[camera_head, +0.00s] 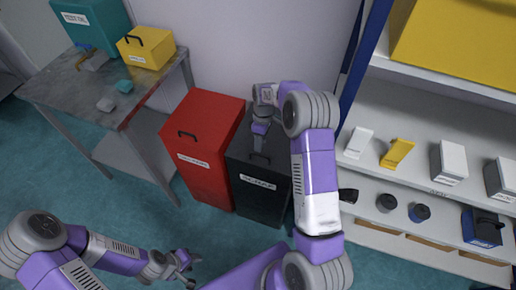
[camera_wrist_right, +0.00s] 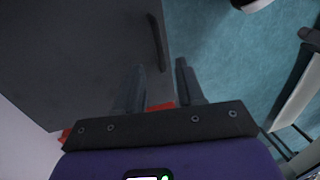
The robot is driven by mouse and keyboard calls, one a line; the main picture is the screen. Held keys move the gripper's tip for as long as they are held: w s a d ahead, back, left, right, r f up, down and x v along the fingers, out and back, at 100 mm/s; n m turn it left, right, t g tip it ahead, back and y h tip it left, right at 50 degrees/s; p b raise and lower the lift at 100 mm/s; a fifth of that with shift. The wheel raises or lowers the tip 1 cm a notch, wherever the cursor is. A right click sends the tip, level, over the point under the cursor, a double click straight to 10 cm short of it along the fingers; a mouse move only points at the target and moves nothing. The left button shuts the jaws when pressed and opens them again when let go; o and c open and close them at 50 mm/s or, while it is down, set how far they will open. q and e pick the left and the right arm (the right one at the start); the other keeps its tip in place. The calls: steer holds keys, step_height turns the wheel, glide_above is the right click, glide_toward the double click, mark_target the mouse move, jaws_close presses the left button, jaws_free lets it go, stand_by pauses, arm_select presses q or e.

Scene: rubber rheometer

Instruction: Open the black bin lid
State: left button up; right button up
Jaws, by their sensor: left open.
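The black bin (camera_head: 262,198) stands on the floor beside the red bin, with a white label on its front. Its lid (camera_head: 240,145) lies flat and closed on top, with a dark handle (camera_head: 260,157) near the front edge. My right gripper (camera_head: 259,146) is over the lid, just behind the handle. In the right wrist view the handle (camera_wrist_right: 157,42) lies ahead of the open, empty fingers (camera_wrist_right: 160,68), apart from them; the dark lid (camera_wrist_right: 80,60) fills the left side. My left gripper (camera_head: 188,268) is open and empty, low over the floor, away from the bin.
The red bin (camera_head: 200,150) stands close on the left. A metal table (camera_head: 70,95) with a teal box (camera_head: 95,25) and a yellow box (camera_head: 147,48) is further left. White shelves (camera_head: 385,110) stand on the right. The floor in front is clear.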

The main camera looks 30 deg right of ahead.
steer(key=f, duration=0.5)
steer(key=shift+s+a+b, duration=0.3)
steer(key=shift+s+a, duration=0.05)
jaws_close()
